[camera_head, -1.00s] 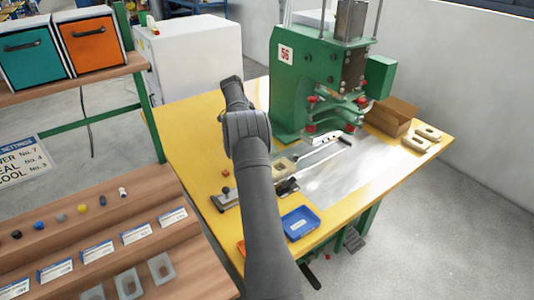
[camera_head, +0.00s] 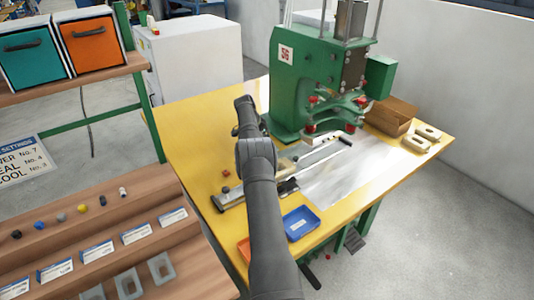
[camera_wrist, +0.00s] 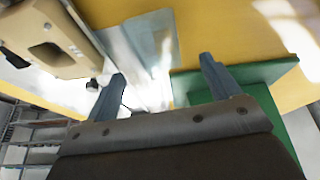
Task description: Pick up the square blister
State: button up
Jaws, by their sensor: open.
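Several pale grey translucent blisters lie on the lower wooden shelf at bottom left in the head view, one of them (camera_head: 160,268) nearest the shelf's right side. They are small there, and I cannot tell for sure which is the square blister. My gripper (camera_wrist: 161,80) shows in the wrist view with its two fingers wide apart and nothing between them. In the head view my arm reaches over the yellow table and the gripper is mostly hidden. In the wrist view a beige block with a dark opening (camera_wrist: 48,45) is at upper left, apart from the fingers.
A green welding press (camera_head: 297,85) stands at the back of the yellow table (camera_head: 190,125). A blue tray (camera_head: 300,222) is at the front edge, an orange tray (camera_head: 243,250) beside my arm. A cardboard box (camera_head: 390,116) and beige blocks (camera_head: 424,138) are at right.

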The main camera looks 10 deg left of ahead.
jog(key=x, duration=0.3)
jog(key=shift+s+d+f, duration=0.1)
jog(key=shift+s+f, duration=0.15)
jog(key=shift+f, duration=0.05)
jog(key=shift+x, duration=0.9)
jog(key=c, duration=1.1)
